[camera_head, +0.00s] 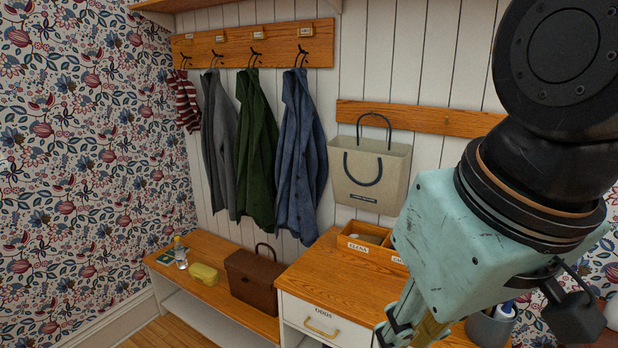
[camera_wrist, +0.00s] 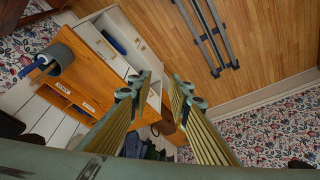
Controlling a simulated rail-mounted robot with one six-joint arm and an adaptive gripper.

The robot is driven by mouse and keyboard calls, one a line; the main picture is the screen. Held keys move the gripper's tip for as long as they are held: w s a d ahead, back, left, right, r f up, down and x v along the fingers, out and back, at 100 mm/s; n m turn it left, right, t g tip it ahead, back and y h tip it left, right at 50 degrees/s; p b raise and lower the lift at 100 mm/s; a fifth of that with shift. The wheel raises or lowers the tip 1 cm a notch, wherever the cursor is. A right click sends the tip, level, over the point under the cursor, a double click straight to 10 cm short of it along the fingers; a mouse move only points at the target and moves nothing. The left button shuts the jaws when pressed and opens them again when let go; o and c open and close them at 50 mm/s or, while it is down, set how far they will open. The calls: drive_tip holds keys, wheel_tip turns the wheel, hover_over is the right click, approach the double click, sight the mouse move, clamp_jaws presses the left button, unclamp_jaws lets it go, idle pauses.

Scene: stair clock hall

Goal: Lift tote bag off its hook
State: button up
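The beige tote bag (camera_head: 368,178) has dark handles and a small dark label. It hangs upright against the white panelled wall, its rear handle looped up in front of a short wooden rail (camera_head: 430,117). The hook under that handle is too small to make out. My gripper (camera_head: 402,328) is low at the right in the camera_head view, below and right of the bag and apart from it. In the wrist view my gripper (camera_wrist: 160,84) has its two fingers spread with nothing held between them. I cannot make out the tote bag in the wrist view.
Coats (camera_head: 256,150) and a striped scarf hang left of the bag. Below are a wooden cabinet top (camera_head: 325,278) with a divided tray (camera_head: 372,238), a grey cup (camera_head: 490,326) and a bench (camera_head: 165,262) with a brown bag (camera_head: 252,280). The wall space right of the tote is partly hidden by my arm.

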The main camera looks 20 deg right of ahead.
drive_tip(key=w+d+r+m+p, duration=0.1)
drive_tip(key=w+r+m+p, duration=0.35)
drive_tip(key=w, duration=0.55)
drive_tip(key=w+r+m+p, duration=0.3)
drive_tip(key=w+r, duration=0.3)
drive_tip(key=w, duration=0.4)
drive_tip(key=w+d+r+m+y+p, duration=0.1)
drive_tip(key=w+d+r+m+p, duration=0.15)
drive_tip(key=w, duration=0.65)
drive_tip(key=w+d+r+m+p, duration=0.1)
drive_tip(key=w+d+m+p, duration=0.3)
drive_tip(key=w, duration=0.5)
drive_tip(key=m+t+p, duration=0.1)
drive_tip(key=m+p, duration=1.1)
drive_tip(key=m, duration=0.1)
hover_over(362, 169)
drive_tip(key=s+d, duration=0.1)
drive_tip(key=s, duration=0.2)
wheel_tip(362, 169, down, 12)
drive_tip(key=shift+s+r, duration=0.1)
drive_tip(key=shift+x, duration=4.3)
